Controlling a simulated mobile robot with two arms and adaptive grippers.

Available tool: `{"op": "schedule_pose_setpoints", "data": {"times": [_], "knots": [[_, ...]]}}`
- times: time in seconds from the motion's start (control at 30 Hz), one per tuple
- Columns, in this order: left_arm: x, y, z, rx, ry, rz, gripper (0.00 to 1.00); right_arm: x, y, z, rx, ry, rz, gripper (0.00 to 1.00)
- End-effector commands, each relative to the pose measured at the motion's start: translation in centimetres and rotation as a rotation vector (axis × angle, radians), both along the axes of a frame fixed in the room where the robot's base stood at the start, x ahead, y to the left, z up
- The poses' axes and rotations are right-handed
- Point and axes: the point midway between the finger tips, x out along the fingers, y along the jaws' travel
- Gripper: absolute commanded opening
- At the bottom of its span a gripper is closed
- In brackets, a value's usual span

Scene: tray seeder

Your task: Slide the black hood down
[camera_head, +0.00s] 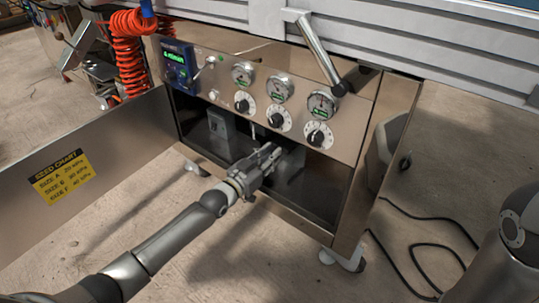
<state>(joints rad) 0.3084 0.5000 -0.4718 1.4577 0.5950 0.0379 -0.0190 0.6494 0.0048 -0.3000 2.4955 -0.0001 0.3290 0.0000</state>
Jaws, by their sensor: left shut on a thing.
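My left gripper (272,155) reaches into the front of the open lower compartment (325,185) of the steel seeder cabinet, below the dials. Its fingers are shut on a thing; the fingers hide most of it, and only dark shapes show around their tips. I cannot make out the black hood clearly against the dark inside of the compartment. Part of my right arm (515,225) shows at the right edge, but its gripper is out of view.
The control panel (215,75) with gauges and knobs is just above my left gripper. An open door (110,150) with a yellow seed chart (62,177) stands at the left. A metal lever (318,50) sticks out above. Black cables (440,247) lie on the floor at right.

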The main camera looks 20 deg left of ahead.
Motion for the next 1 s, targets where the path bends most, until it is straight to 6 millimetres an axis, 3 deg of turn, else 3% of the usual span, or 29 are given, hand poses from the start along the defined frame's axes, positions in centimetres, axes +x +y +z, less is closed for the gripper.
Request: {"op": "schedule_pose_setpoints", "data": {"times": [0.03, 0.2, 0.57, 0.77, 1.0], "knots": [[-0.1, 0.0, -0.6, 0.004, 0.013, 0.0, 0.23, 0.0, 0.0, 0.0, 0.0, 0.0, 0.0, 0.0], [-0.1, 0.0, -0.5, 0.003, 0.011, 0.0, 0.43, 0.0, 0.0, -0.1, 0.0, 0.001, 0.0, 0.0], [-0.3, 0.1, -0.3, 0.001, 0.007, 0.0, 0.43, 0.1, 0.0, 0.0, 0.0, 0.002, 0.0, 0.0], [-2.5, 0.8, -0.4, 0.002, 0.009, -0.001, 0.43, 0.1, 0.0, 0.0, 0.0, 0.001, 0.0, 0.0], [-6.8, 2.5, -0.5, 0.003, 0.011, 0.0, 0.43, 0.1, 0.0, 0.0, 0.0, 0.001, 0.0, 0.0]]}}
